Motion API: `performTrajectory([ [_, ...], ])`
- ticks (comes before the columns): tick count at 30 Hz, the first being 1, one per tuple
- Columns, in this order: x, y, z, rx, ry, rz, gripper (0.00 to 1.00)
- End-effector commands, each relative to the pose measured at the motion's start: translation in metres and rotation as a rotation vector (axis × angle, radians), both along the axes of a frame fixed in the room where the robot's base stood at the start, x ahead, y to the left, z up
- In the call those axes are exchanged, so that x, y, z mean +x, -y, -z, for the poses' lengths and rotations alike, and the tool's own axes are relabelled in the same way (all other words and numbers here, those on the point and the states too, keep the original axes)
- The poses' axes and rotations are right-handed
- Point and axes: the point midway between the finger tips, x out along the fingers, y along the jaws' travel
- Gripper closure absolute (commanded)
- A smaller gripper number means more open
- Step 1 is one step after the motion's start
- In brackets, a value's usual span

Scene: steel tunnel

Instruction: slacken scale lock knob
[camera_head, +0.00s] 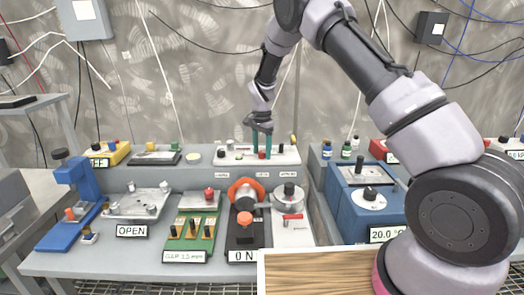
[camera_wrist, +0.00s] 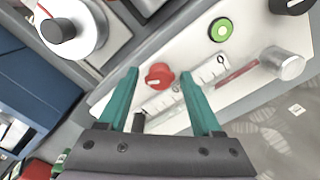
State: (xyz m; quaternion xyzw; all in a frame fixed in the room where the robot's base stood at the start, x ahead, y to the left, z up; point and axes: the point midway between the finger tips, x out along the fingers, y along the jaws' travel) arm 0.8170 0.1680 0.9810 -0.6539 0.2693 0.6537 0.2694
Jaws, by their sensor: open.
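A small red knob (camera_wrist: 159,76) sits on a white panel (camera_wrist: 262,88) beside a clear strip with markings (camera_wrist: 208,74); no label shows that it is the scale lock knob. In the head view the red knob (camera_head: 262,154) shows low between my fingers, on the white raised panel (camera_head: 229,157) at the back of the bench. My gripper (camera_head: 262,133) is open and points down over this panel. In the wrist view its teal fingers (camera_wrist: 158,74) appear on either side of the red knob, with gaps; I cannot tell how far down they reach.
Near the knob are a green button (camera_wrist: 221,29), a silver cylinder (camera_wrist: 284,64) and a black post (camera_wrist: 138,122). A blue box (camera_head: 345,214) with a dial stands right, and an orange ring (camera_head: 245,190) stands in front. The wall is behind the panel.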

Motion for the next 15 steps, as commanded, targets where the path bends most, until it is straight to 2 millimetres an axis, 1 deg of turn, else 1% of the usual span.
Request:
performTrajectory([
  [3,-0.0001,0.0,-0.0001,0.0,0.0,0.0,0.34],
  [4,-0.0001,0.0001,-0.0002,0.0,0.0,0.0,0.38],
  [5,-0.0001,0.0,-0.0002,0.0,0.0,0.0,0.49],
  [6,-0.0001,0.0,-0.0002,0.0,0.0,0.0,0.64],
  [9,-0.0001,0.0,-0.0003,0.0,0.0,0.0,1.0],
  [15,-0.0001,-0.0001,-0.0005,0.0,0.0,-0.005,1.0],
])
